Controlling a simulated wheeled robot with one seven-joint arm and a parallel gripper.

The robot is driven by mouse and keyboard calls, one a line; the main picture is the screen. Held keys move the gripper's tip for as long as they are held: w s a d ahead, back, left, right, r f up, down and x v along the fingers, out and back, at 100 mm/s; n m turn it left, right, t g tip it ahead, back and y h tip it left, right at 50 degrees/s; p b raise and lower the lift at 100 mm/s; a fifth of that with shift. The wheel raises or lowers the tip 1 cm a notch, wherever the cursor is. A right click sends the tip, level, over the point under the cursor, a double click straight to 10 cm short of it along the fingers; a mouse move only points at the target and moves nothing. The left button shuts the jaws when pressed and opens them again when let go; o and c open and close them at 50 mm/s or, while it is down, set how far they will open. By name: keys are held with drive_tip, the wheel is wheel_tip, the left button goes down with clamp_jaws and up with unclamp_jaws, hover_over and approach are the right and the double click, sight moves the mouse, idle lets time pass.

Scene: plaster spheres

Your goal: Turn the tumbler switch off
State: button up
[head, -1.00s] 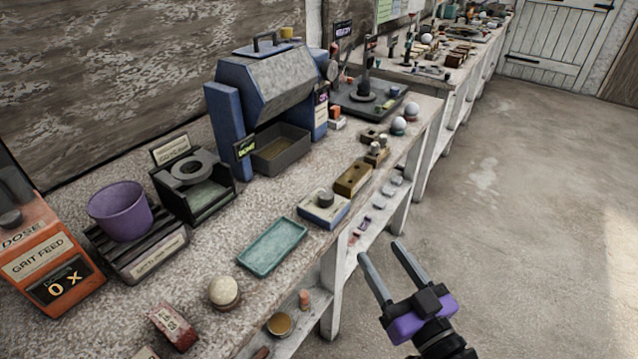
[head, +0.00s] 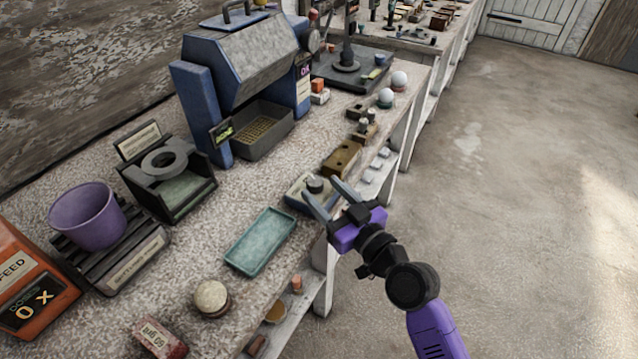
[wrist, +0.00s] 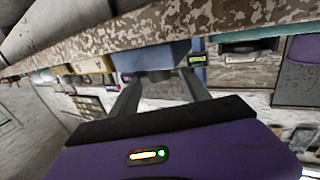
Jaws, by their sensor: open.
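The tumbler appears to be the blue machine (head: 250,55) with a grey hood, at the back of the bench. A green-lettered "DONE" sign (head: 222,132) is on its left front and a small lit purple label (head: 305,70) on its right post. A small orange block on a white base (head: 319,88) stands by that post; I cannot tell whether it is the switch. My gripper (head: 321,189) is open and empty at the bench's front edge, its fingers overlapping the view of a black-knobbed blue-white box (head: 296,198).
A purple bucket (head: 87,215) and an orange feed box (head: 30,285) stand left. White balls (head: 399,79) sit to the right. The floor right is clear.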

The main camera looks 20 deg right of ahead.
drive_tip(key=shift+w+a, duration=0.2)
drive_tip(key=shift+w, duration=0.9)
clamp_jaws()
